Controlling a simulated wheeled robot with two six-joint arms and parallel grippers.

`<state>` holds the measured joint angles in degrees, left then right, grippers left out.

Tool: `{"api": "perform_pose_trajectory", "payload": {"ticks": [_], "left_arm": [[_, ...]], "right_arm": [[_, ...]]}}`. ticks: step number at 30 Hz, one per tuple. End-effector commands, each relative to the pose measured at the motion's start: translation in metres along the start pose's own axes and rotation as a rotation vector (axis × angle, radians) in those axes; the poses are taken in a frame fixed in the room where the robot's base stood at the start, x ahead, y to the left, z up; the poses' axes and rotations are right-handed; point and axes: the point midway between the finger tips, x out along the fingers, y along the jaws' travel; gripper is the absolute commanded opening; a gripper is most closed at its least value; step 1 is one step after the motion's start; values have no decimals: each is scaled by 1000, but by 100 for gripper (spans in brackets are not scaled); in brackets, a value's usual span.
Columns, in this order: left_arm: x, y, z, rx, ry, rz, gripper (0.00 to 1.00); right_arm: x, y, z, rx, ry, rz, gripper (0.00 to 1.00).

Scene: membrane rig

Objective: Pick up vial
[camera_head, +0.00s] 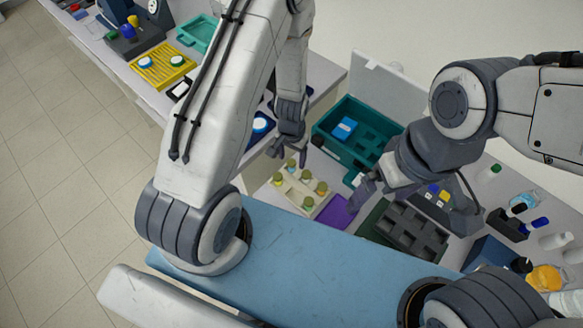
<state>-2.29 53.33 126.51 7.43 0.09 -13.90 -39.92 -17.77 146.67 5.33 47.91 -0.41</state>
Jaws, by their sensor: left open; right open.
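Several small vials with yellow-green caps, one at the near left (278,179), stand in a cream rack (296,196) on the bench in the middle of the view. My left gripper (290,158) points down just above the far edge of this rack, close to the far vials. It is open and I see nothing in it. My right gripper (358,190) is open and empty, to the right of the rack, above a purple mat (338,212). Whether the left fingers touch a vial cannot be told.
A teal bin (328,128) with a blue item stands behind the rack. A dark compartment tray (412,238) lies to the right. Bottles and a small dark holder (506,224) crowd the far right. A yellow rack (160,64) sits at the upper left.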

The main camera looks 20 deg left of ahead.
Motion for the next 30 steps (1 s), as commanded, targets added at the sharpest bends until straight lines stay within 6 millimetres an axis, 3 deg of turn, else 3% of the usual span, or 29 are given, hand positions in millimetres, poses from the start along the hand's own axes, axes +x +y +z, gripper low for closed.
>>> {"api": "perform_pose_trajectory", "payload": {"ticks": [1,4,13,14,19,30], "left_arm": [[16,-1,-1,-1,-1,0,72],[27,-1,0,-1,-1,0,72],[29,-1,0,0,-1,0,72],[29,-1,0,0,-1,0,68],[29,-1,0,0,-1,0,3],[26,-1,0,0,-1,0,0]], "right_arm": [[13,1,1,-1,0,0,100],[24,2,1,-1,0,0,100],[25,2,1,-1,0,0,100],[25,2,1,-1,0,0,100],[25,2,1,-1,0,0,100],[23,2,1,-1,0,0,100]]}}
